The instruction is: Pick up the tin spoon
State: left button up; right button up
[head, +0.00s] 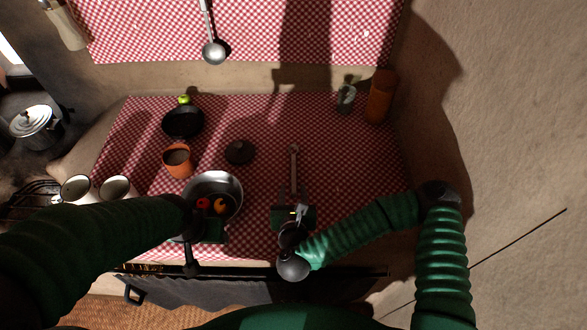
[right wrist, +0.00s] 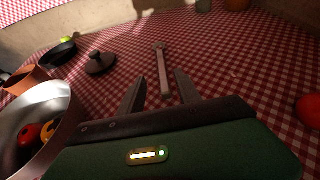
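The tin spoon (head: 294,162) appears to be the long, thin grey utensil lying on the red checked cloth, pointing away from me. In the right wrist view the spoon (right wrist: 163,68) runs away from my right gripper (right wrist: 160,76), its near end between the two spread fingers. That gripper is open, and no contact with the spoon shows. In the head view my right gripper (head: 293,200) is at the spoon's near end. My left gripper (head: 207,228) is over the near side of the metal bowl; its fingers are hard to make out.
The metal bowl (head: 227,183) with red and orange produce is left of the spoon. A dark lid (head: 239,152), a clay cup (head: 178,161) and a black pan (head: 183,122) lie beyond. A red round thing (right wrist: 311,110) is at right. A ladle (head: 213,50) hangs behind.

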aim_at(294, 173)
jog(key=x, duration=1)
jog(key=shift+f, duration=0.5)
grip_shut()
dwell(0.6)
